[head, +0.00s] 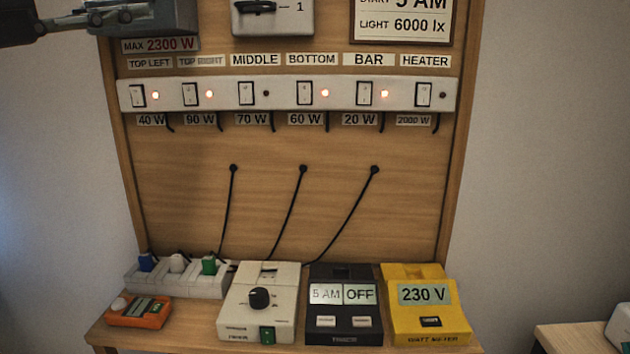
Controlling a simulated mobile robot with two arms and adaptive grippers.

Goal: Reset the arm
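Part of my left arm with its gripper (124,16) shows at the top left corner, in front of the upper left of the wooden panel (300,200). The picture edge cuts it off, and I cannot tell how its fingers stand or whether they hold anything. My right arm and gripper are not in view.
A switch strip (450,97) crosses the panel; the top left, top right, bottom and bar lamps glow. On the shelf (190,336) stand an orange meter (139,313), a plug strip (180,284), a white dial box (257,330), a black timer (343,338) and a yellow wattmeter (430,325).

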